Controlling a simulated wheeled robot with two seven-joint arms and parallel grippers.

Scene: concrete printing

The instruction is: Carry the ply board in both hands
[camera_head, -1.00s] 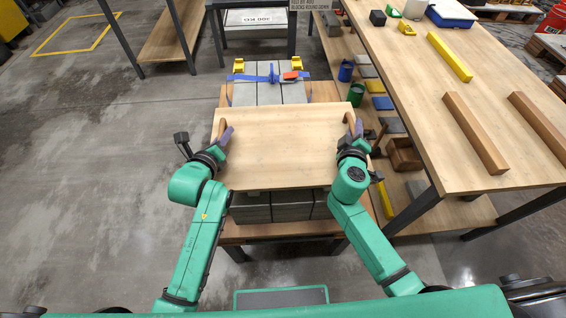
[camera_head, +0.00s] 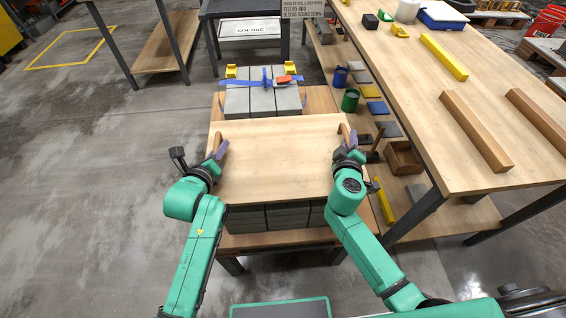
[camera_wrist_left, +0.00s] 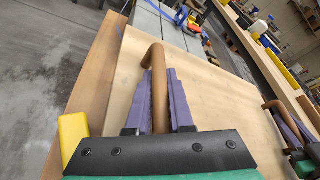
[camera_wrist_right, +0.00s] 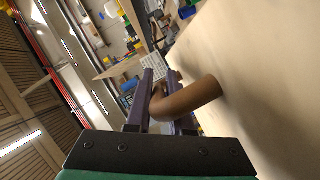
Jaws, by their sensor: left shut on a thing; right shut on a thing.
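The ply board (camera_head: 275,160) is a pale wooden sheet with a brown handle at each side. It spans between my two grippers, in front of and partly over the grey blocks. My left gripper (camera_head: 219,150) is shut on the left handle, which shows between its purple fingers in the left wrist view (camera_wrist_left: 158,85). My right gripper (camera_head: 350,143) is shut on the right handle, a brown bent bar in the right wrist view (camera_wrist_right: 185,98). The board looks about level. Whether it touches the blocks beneath is hidden.
Grey blocks (camera_head: 262,100) with a blue strap and yellow corner pieces sit behind the board on a low wooden table (camera_head: 318,98). More grey blocks (camera_head: 288,216) show below its front edge. A long workbench (camera_head: 440,120) stands close on the right. Open concrete floor (camera_head: 90,150) lies left.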

